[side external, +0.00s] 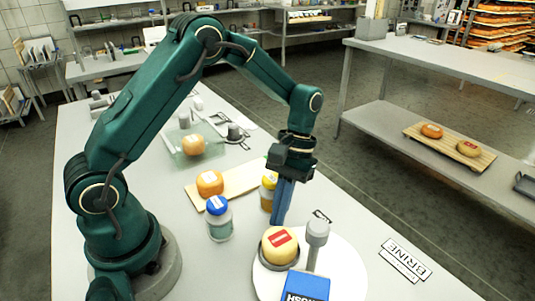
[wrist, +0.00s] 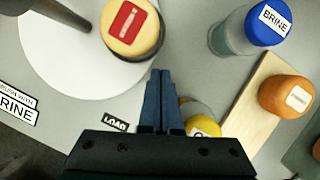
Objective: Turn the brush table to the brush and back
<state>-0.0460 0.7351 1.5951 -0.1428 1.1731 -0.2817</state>
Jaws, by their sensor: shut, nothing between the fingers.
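The brush table is a round white disc (side external: 345,262) at the front of the bench; it also shows in the wrist view (wrist: 50,60). A yellow cheese wheel with a red label (side external: 280,246) sits near its edge, and the wheel also shows in the wrist view (wrist: 130,28). A grey post with a thick round top (side external: 317,235) stands up beside the wheel. A blue block with partly cut-off white lettering (side external: 306,287) stands at the front. My gripper (side external: 278,221) points down with its fingers shut and empty, just behind the disc; in the wrist view its fingertips (wrist: 160,76) lie close to the wheel.
A blue-capped brine jar (side external: 219,220) and a yellow-capped jar (side external: 267,192) stand near my gripper. An orange cheese (side external: 210,184) sits on a wooden board (side external: 240,181). Another cheese (side external: 193,145) sits farther back. A BRINE label (side external: 405,258) lies on clear bench at right.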

